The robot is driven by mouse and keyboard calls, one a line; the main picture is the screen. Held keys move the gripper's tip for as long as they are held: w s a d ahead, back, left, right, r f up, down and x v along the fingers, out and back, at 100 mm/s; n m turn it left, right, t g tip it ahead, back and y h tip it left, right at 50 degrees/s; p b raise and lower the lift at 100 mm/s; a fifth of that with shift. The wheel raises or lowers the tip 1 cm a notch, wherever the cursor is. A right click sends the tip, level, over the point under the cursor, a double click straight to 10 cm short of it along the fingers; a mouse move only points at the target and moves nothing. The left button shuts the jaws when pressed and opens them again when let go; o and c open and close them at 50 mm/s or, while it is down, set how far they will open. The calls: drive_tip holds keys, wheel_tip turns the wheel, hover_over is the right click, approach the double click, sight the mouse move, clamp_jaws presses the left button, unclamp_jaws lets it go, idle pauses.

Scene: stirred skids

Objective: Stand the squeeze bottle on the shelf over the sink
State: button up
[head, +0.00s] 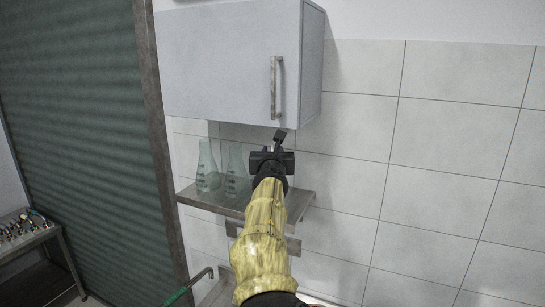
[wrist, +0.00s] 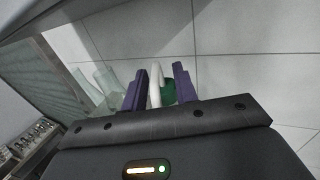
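My gripper (wrist: 160,82) is in front of the wall, above the shelf (head: 303,196) and just below the wall cabinet. In the wrist view its two purple fingers stand on either side of the squeeze bottle (wrist: 155,88), which shows as a white upright part with a green part beside it. The bottle fills the gap between the fingers, and they look shut on it. In the head view my gripper and arm hide the bottle. Whether its base touches the shelf is not visible.
Two clear glass flasks (head: 207,168) stand on the shelf left of my gripper. The cabinet (head: 225,60) hangs close above. A metal table with small items (head: 22,232) stands at far left.

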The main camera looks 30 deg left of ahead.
drive_tip(key=shift+r, duration=0.1)
drive_tip(key=shift+s+d+b, duration=0.1)
drive_tip(key=shift+s+b, duration=0.2)
drive_tip(key=shift+b, duration=0.15)
drive_tip(key=b+v, duration=0.8)
drive_tip(key=v, duration=0.3)
drive_tip(key=shift+b, duration=0.4)
drive_tip(key=shift+s, duration=0.15)
drive_tip(key=shift+d, duration=0.1)
